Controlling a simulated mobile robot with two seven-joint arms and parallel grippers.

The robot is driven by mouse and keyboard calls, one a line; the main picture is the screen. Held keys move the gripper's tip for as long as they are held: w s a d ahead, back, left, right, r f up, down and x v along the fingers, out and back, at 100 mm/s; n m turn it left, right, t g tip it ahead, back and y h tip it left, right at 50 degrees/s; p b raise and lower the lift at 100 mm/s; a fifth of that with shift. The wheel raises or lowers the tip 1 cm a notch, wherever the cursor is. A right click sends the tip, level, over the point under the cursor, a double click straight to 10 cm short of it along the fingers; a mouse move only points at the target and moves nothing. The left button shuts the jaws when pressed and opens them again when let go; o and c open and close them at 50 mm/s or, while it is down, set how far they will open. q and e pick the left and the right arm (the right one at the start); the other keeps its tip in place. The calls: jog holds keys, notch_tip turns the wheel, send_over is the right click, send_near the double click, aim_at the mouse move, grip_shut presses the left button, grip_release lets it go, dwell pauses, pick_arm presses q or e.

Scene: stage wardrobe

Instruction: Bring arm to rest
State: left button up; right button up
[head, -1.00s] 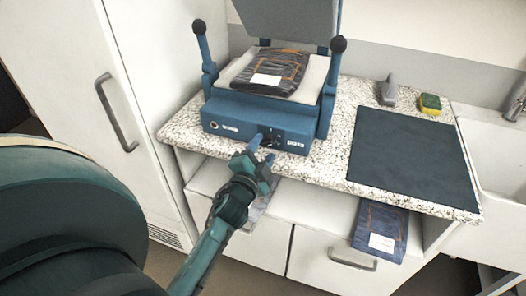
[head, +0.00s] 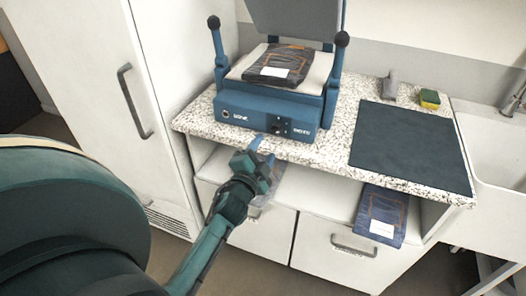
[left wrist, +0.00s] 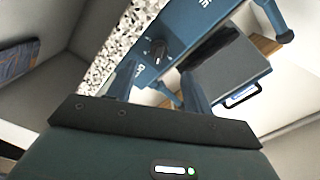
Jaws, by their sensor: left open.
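My left gripper (head: 263,153) is open and empty. It is in front of the counter's front edge, just below the control panel of the blue heat press (head: 268,115). My left arm reaches up to it from the bottom of the head view. In the left wrist view the two blue fingers of the left gripper (left wrist: 160,85) stand apart, with the press panel and its dark knob beyond them. The press is open, its upper plate (head: 297,18) raised. A dark folded garment (head: 280,62) with orange lines and a white label lies on its pale bed. My right gripper is out of view.
The speckled counter (head: 335,140) carries a dark mat (head: 408,146), a grey object (head: 390,84) and a sponge (head: 429,99). Below, a blue packet (head: 382,212) lies on the open shelf above drawers. A white cabinet (head: 90,90) stands left; a sink (head: 495,150) is right.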

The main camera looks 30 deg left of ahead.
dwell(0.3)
pick_arm(q)
jog(key=s+d+f+n+g+h, duration=0.3)
jog(key=s+d+f, duration=0.3)
jog(key=s+d, duration=0.3)
jog(key=s+d+f+n+g+h, duration=0.3)
jog(key=s+d+f, duration=0.4)
jog(key=s, duration=0.4)
jog(key=shift+d+g+h+p, duration=0.35)
jog(key=shift+d+g+h, duration=0.15)
jog(key=shift+d+h, duration=0.3)
jog(key=shift+c, duration=0.2)
